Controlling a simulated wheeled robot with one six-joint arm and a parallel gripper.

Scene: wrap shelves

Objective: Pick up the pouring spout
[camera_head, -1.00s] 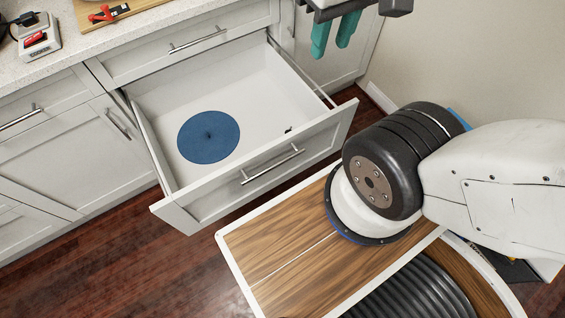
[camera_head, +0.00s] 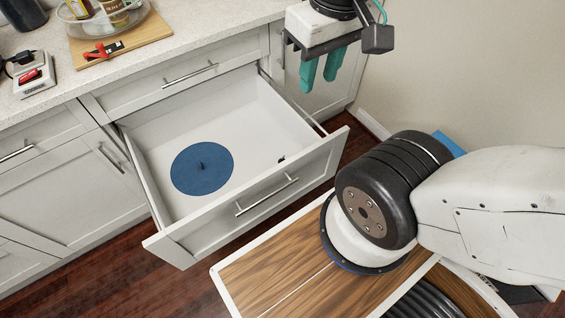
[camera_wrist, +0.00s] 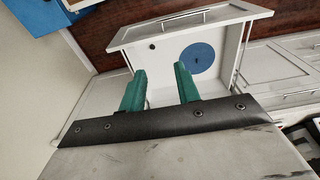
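The open drawer (camera_head: 192,225) holds a flat blue disc (camera_head: 202,180) with a small dark mark at its centre. A small dark object (camera_head: 281,158) lies alone on the drawer floor to the right, near the front panel. It may be the pouring spout, but it is too small to tell. In the wrist view the dark object (camera_wrist: 152,46) shows near the drawer front (camera_wrist: 195,24), apart from the disc (camera_wrist: 198,48). My gripper (camera_head: 318,84) is open and empty, with green fingers, above the drawer's back right side. The wrist view shows its fingers (camera_wrist: 160,71) apart.
Drawer side walls and front panel surround the dark object. A wall stands at the right.

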